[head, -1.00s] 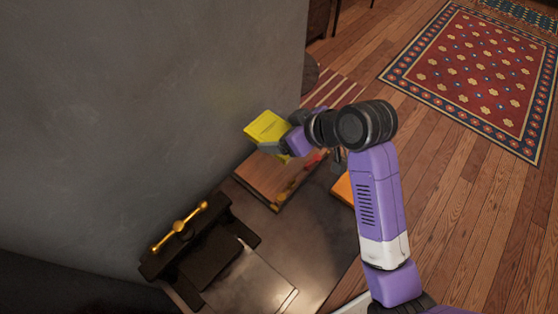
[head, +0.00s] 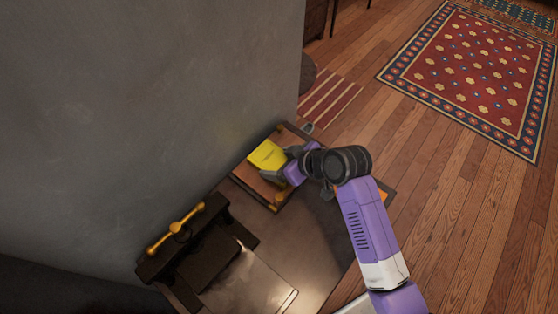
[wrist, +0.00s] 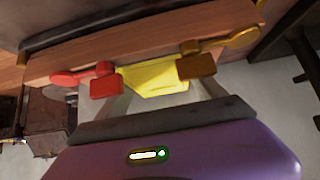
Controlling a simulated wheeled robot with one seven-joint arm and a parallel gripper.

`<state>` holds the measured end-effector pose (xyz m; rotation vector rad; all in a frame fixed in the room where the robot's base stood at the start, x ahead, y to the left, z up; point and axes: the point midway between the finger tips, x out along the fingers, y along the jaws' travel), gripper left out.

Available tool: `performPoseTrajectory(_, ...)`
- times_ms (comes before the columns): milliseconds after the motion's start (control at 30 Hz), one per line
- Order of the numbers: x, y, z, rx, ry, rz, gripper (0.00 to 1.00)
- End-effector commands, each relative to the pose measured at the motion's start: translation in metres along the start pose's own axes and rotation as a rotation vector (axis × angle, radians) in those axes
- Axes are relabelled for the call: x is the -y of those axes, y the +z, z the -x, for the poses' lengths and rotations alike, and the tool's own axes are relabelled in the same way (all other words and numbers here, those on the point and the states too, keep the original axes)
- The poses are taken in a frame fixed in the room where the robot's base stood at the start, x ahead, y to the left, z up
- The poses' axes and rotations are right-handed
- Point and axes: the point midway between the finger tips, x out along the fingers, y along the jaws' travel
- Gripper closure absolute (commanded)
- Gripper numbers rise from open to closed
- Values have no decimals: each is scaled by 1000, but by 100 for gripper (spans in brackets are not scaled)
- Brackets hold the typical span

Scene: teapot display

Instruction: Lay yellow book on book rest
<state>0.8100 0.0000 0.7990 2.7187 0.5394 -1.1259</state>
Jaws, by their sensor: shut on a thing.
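The yellow book (head: 267,154) is in my gripper (head: 278,170), over the wooden book rest (head: 252,184) near the grey wall. My gripper is shut on the book's near end. In the wrist view, the yellow book (wrist: 155,80) shows between the two fingers. The book rest (wrist: 130,45) appears there as a wooden board with a red fitting at left and a gold one at right. I cannot tell whether the book touches the board. My gripper and wrist hide part of the rest.
A dark stand with a brass bar (head: 175,230) stands left on the table (head: 300,250). An orange object (head: 384,195) is partly hidden behind my arm. The grey wall (head: 150,90) is close behind the rest. Open wooden floor lies right.

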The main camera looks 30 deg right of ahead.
Motion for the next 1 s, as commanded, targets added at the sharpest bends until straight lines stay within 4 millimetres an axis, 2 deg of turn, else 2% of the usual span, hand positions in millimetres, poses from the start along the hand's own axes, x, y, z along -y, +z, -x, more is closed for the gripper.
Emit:
performPoseTrajectory(233, 0, 2, -2, 0, 0, 0, 74)
performPoseTrajectory(267, 0, 2, -2, 0, 0, 0, 19)
performPoseTrajectory(367, 0, 2, -2, 0, 0, 0, 0)
performPoseTrajectory(600, 0, 1, -1, 0, 0, 0, 0)
performPoseTrajectory(733, 0, 0, 6, 0, 1, -1, 0)
performPoseTrajectory(867, -1, 0, 26, 0, 2, -1, 0)
performPoseTrajectory(1000, -1, -1, 55, -2, 2, -1, 0)
